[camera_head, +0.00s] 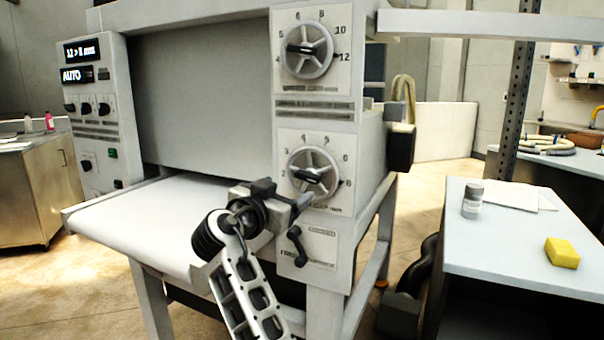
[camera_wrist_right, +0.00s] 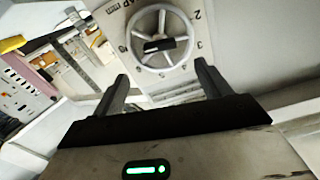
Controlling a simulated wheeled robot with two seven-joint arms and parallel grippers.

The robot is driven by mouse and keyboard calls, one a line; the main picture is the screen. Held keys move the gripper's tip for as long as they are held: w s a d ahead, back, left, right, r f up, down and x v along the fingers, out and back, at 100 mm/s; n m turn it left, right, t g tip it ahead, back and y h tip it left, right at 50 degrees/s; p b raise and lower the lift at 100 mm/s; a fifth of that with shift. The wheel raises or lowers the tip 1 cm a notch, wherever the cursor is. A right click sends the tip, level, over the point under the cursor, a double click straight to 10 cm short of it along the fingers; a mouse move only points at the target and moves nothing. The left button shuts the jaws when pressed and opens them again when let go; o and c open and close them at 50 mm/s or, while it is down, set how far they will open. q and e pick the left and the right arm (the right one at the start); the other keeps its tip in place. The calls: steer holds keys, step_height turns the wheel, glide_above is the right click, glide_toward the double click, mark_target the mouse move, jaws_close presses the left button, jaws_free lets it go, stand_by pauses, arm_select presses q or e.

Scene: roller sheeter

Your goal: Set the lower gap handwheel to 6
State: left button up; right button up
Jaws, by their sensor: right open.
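The lower gap handwheel (camera_head: 313,172) is a light spoked wheel with a dark bar across its hub, set on a numbered dial plate on the front of the sheeter. My right gripper (camera_head: 296,203) is just below and left of this wheel. In the right wrist view the wheel (camera_wrist_right: 176,22) shows beyond the two spread fingers (camera_wrist_right: 161,72), with nothing between them. The fingers appear apart from the rim. My left gripper is not in view.
An upper handwheel (camera_head: 306,48) sits above on the same column. The white feed table (camera_head: 150,215) lies left of my right arm. A side table (camera_head: 500,245) on the right holds a jar (camera_head: 472,200) and yellow sponge (camera_head: 562,253).

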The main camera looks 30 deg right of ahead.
mark_target(306, 177)
steer(key=p+x, duration=0.2)
steer(key=x, duration=0.7)
steer(key=c, duration=1)
